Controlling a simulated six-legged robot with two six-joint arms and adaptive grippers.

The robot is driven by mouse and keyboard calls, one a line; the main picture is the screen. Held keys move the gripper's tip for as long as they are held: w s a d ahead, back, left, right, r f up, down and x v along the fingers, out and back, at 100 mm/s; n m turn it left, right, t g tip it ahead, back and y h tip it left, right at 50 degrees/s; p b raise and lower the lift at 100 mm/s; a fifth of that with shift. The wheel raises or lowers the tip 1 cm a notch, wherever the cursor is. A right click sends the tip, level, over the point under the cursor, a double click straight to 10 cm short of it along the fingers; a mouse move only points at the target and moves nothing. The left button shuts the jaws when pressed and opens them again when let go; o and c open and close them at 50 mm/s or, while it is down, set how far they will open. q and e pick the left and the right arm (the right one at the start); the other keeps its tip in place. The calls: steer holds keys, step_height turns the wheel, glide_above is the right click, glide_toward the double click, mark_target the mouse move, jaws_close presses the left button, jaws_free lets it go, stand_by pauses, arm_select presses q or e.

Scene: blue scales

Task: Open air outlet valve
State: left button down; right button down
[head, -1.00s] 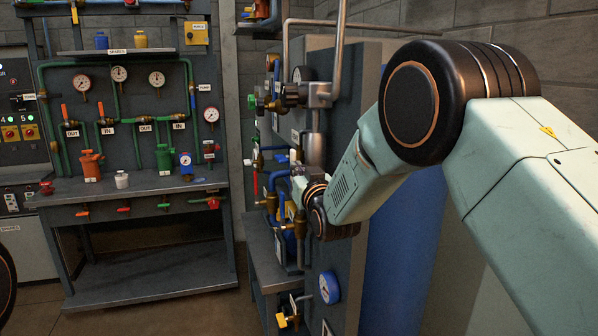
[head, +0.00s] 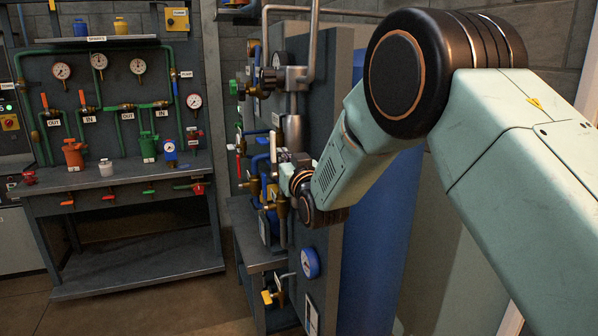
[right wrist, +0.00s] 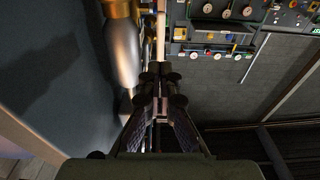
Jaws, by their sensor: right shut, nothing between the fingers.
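My right gripper (head: 287,172) is partly hidden by its own wrist, close to the pipes of the dark panel (head: 325,130) in the head view. In the right wrist view its fingers (right wrist: 160,72) are together and empty, beside a metal cylinder (right wrist: 122,52) and a thin pale pipe. The panel carries several valves: a green knob (head: 235,88), a red lever (head: 238,164) and a yellow-handled valve (head: 267,297) low down. I cannot tell which one is the air outlet valve; no label on the panel is readable. My left gripper is out of view.
A workbench (head: 130,182) with gauges, green pipes and small containers stands at the left. A low grey bench (head: 262,258) runs beside the panel, and a blue gauge (head: 310,262) sits on its face. Open floor (head: 170,312) lies between the benches.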

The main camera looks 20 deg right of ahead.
steer(key=s, duration=0.9)
steer(key=s+d+f+g+b, duration=0.1)
steer(key=s+f+g, duration=0.4)
steer(key=s+f, duration=0.7)
steer(key=s+d+f+g+b, duration=0.1)
steer(key=s+f+g, duration=0.4)
steer(key=f, duration=1.3)
steer(key=s+f+g, duration=0.3)
steer(key=s+f, duration=0.2)
steer(key=s, duration=0.5)
steer(key=s+f+g+b, duration=0.1)
steer(key=s+f+g, duration=0.2)
steer(key=s+f, duration=0.3)
steer(key=s+f+g+b, duration=0.1)
steer(key=s+f+g, duration=0.2)
steer(key=s, duration=1.1)
step_height(320, 180, down, 3)
steer(key=shift+d+r+m+h, duration=0.1)
steer(key=shift+d+m+h, duration=0.2)
steer(key=shift+d+m, duration=0.1)
